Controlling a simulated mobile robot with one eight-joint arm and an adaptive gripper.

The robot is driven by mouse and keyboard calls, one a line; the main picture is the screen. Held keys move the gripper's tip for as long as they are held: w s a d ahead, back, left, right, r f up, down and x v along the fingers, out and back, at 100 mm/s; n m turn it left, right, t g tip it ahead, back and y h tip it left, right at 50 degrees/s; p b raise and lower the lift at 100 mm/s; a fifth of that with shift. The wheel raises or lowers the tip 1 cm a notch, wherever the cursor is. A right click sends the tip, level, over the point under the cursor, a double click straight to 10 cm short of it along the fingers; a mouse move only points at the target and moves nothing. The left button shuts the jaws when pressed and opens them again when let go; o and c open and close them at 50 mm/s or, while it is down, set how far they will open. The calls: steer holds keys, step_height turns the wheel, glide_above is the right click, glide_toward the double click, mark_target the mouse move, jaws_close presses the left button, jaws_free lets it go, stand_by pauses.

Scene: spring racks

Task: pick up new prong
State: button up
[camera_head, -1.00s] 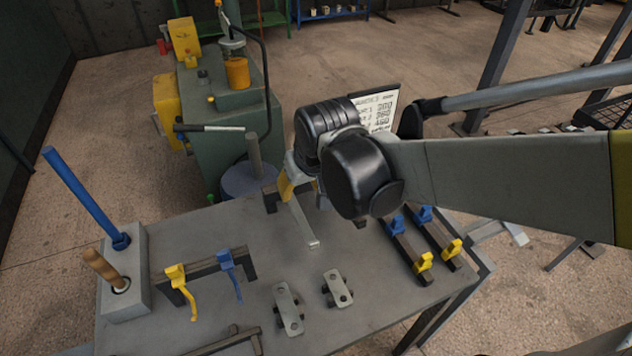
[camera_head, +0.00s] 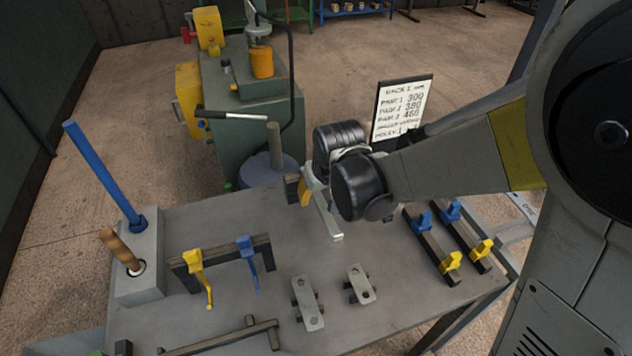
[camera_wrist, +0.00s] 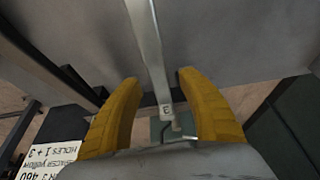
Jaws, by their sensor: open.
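A long, flat grey metal bar (camera_head: 328,217), which looks like the prong, sticks out near the back of the table beside my gripper. In the wrist view the bar (camera_wrist: 146,35) runs between my two yellow fingers, with a small tag marked 3 at its near end. My gripper (camera_wrist: 158,85) is open, with a gap on each side of the bar. In the head view my gripper (camera_head: 306,196) is mostly hidden behind my black wrist. I cannot tell how the bar is supported.
A dark stand with a yellow (camera_head: 196,262) and a blue hook (camera_head: 247,250) stands at left, near a grey block (camera_head: 140,284) with upright handles. Two small plates and two rails with clips lie in front and at right. A green machine (camera_head: 240,125) and a sign (camera_head: 402,108) stand behind.

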mark_target(319, 194)
steer(key=shift+x, duration=1)
steer(key=shift+r, duration=0.15)
jaws_close()
steer(key=shift+r, duration=0.55)
step_height(319, 194, up, 4)
steer(key=shift+d+f+p, duration=0.1)
steer(key=shift+f+p, duration=0.05)
steer(key=shift+p, duration=1.1)
steer(key=d+r+p, duration=0.1)
steer(key=d+r, duration=0.1)
steer(key=d, duration=0.1)
steer(key=d+r+p, duration=0.1)
steer(key=d+r, duration=0.1)
steer(key=d, duration=0.2)
steer(key=d+r+p, duration=0.1)
steer(key=d+r, duration=0.1)
steer(key=d, duration=0.2)
steer(key=shift+s+d+r+p, duration=0.15)
steer(key=shift+s+d+p, duration=0.1)
steer(key=shift+p, duration=0.15)
